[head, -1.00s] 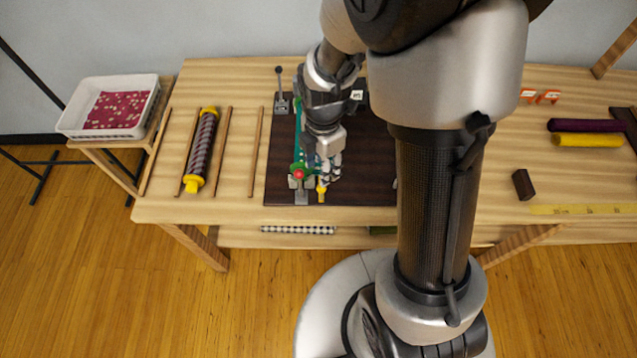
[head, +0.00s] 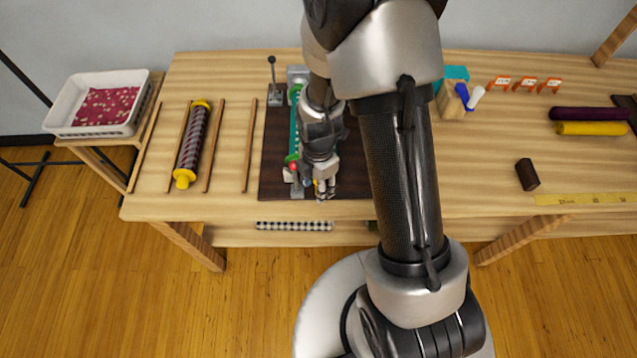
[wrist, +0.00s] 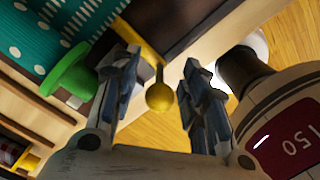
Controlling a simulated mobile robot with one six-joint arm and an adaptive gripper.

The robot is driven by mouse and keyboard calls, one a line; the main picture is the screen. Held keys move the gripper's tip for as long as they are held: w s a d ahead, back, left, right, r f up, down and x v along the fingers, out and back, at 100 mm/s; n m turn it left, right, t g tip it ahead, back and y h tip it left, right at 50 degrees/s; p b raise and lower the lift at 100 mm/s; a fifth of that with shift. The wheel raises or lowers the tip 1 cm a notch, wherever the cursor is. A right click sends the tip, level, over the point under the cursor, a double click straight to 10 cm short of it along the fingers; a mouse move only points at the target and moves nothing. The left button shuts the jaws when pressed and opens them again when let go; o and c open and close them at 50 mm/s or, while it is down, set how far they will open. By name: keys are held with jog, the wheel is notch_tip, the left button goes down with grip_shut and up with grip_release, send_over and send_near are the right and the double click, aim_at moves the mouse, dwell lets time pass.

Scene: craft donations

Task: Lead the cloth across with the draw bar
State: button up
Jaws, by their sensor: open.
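A teal dotted cloth roll (head: 293,128) with green end caps stands on the dark board (head: 350,180), partly behind my arm. It also shows at the upper left of the wrist view (wrist: 32,38). A yellow bar with a round knob (wrist: 160,97), apparently the draw bar's handle, lies between the fingers of my gripper (wrist: 157,75). The fingers are open, with gaps on both sides of the knob. In the head view my gripper (head: 325,187) is low at the board's front edge, and the yellow handle is mostly hidden.
A striped roll with yellow ends (head: 193,142) lies left among wooden strips. A white tray (head: 62,118) holds maroon cloth at far left. Right are a dark block (head: 527,174), a yellow ruler (head: 585,199) and coloured rolls (head: 590,128).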

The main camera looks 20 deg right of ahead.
jog(key=shift+c, duration=0.3)
grip_shut()
dwell(0.5)
